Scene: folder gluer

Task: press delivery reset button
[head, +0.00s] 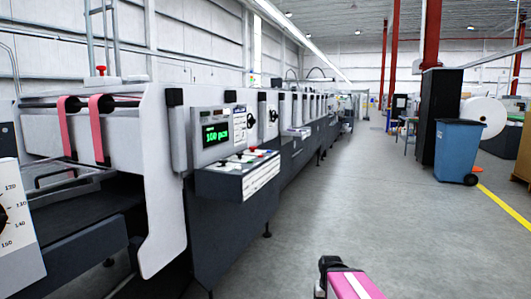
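A control panel (238,180) juts from the side of the folder gluer (165,170). Several small buttons, including red and green ones, sit on its sloped top. Their labels are too small to read, so I cannot tell which one is the delivery reset button. Above it, a display (215,134) shows green text that seems to read "100 pcs". A pink and black part of my arm shows at the bottom edge, well apart from the panel. No gripper fingers are visible.
The machine runs far back along the left, with pink belts (68,125) at its near end. The grey floor (345,200) to its right is clear. A blue bin (459,150) and a black cabinet (439,110) stand at the right, near a yellow floor line (505,207).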

